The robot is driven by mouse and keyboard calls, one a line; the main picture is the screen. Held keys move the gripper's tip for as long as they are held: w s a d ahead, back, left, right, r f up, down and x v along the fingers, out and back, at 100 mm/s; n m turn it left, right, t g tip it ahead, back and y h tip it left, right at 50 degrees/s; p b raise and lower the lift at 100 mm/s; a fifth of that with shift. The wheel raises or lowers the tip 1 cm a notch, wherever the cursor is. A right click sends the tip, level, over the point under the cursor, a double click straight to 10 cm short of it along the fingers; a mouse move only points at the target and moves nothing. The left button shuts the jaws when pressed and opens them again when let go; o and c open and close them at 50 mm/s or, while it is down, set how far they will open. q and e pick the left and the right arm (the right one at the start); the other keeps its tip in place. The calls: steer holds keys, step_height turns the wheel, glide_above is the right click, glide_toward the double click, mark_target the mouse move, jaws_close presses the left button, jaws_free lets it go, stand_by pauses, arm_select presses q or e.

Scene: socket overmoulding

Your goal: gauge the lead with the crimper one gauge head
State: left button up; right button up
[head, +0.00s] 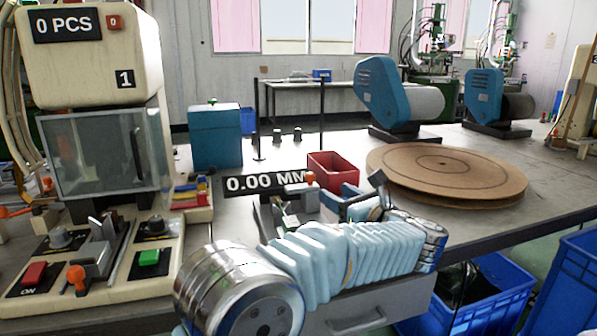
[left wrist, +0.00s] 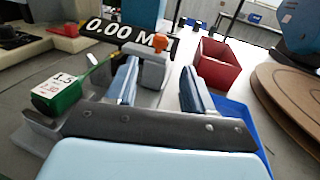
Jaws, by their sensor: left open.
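The gauge head (head: 297,196) is a small grey fixture with an orange knob, standing by the black 0.00 MM display (head: 263,183). In the left wrist view the gauge head (left wrist: 152,68) shows beyond and between my fingers. My left gripper (head: 345,200) is beside it on the right; in the left wrist view the gripper (left wrist: 160,68) is open, with nothing seen between its fingers. A green block labelled 1.5 (left wrist: 60,90) sits left of the fingers, with a thin yellow-green strand by it. I cannot tell whether this strand is the lead. The crimper (head: 95,120) marked 1 stands at left. My right gripper is out of view.
A red bin (head: 335,170) stands behind the gripper, with a blue tray (left wrist: 232,108) close to the right finger. A round brown board (head: 445,172) lies on the table at right. Blue machines (head: 380,90) stand behind. Blue crates (head: 500,300) are below the front edge.

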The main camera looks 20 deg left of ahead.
mark_target(306, 176)
arm_select(q)
steer(key=p+x, duration=0.3)
steer(key=x, duration=0.8)
steer(key=shift+w+a+r, duration=0.1)
steer(key=shift+w+a, duration=0.1)
steer(key=shift+a, duration=0.1)
steer(key=shift+w+a, duration=0.45)
steer(key=shift+a, duration=0.05)
jaws_close()
